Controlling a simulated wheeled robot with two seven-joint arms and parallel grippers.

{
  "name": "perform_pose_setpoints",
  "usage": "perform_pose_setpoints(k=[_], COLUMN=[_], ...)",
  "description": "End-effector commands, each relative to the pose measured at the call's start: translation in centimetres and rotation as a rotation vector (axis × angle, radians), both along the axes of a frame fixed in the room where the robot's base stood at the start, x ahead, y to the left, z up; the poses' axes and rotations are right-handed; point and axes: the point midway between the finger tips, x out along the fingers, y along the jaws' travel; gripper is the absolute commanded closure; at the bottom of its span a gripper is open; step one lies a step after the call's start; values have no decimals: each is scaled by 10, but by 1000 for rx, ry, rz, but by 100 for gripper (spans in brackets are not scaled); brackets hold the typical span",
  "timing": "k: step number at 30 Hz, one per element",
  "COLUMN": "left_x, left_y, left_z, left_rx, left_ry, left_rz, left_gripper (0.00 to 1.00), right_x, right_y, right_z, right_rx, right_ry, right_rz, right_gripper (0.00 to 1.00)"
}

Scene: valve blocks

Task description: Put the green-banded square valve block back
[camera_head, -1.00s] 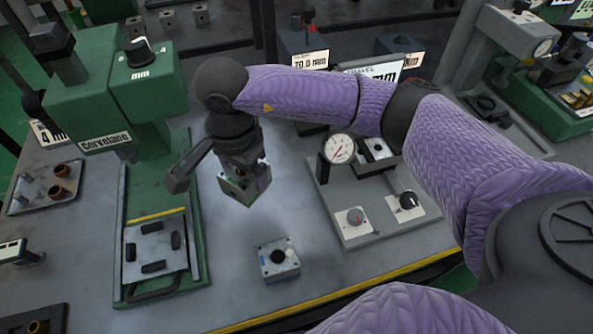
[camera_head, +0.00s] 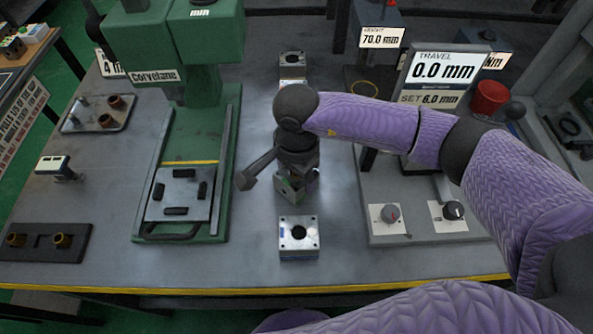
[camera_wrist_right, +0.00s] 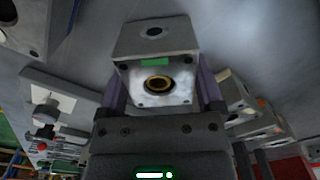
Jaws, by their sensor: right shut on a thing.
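My right gripper (camera_head: 296,178) is shut on a square grey valve block (camera_head: 290,190), holding it over the bench's middle. In the right wrist view the gripper (camera_wrist_right: 160,98) has a finger on each side of the block (camera_wrist_right: 178,92), whose near face shows a green band at its upper edge and a brass-ringed hole. In the head view the arm partly hides the held block. Whether it touches the bench is unclear. My left gripper is not in view.
A loose block with a blue mark (camera_head: 299,243) stands just in front of the held block. Another block (camera_head: 292,66) is farther back. A green press (camera_head: 222,130) stands left; a gauge fixture with knobs (camera_head: 412,232) stands right.

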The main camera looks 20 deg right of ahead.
Motion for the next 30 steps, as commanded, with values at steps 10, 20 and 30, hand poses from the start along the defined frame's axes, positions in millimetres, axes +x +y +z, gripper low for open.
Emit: perform_pose_setpoints(k=[10, 20, 30], left_x=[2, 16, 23], left_y=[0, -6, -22], left_z=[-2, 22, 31], left_rx=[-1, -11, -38], left_ry=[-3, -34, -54], left_rz=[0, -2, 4], left_gripper=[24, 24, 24], right_x=[0, 1, 0], right_y=[0, 0, 0], right_z=[-2, 72, 121], right_rx=[0, 0, 0], right_ry=[0, -7, 0], right_rz=[0, 2, -1], right_gripper=[0, 0, 0])
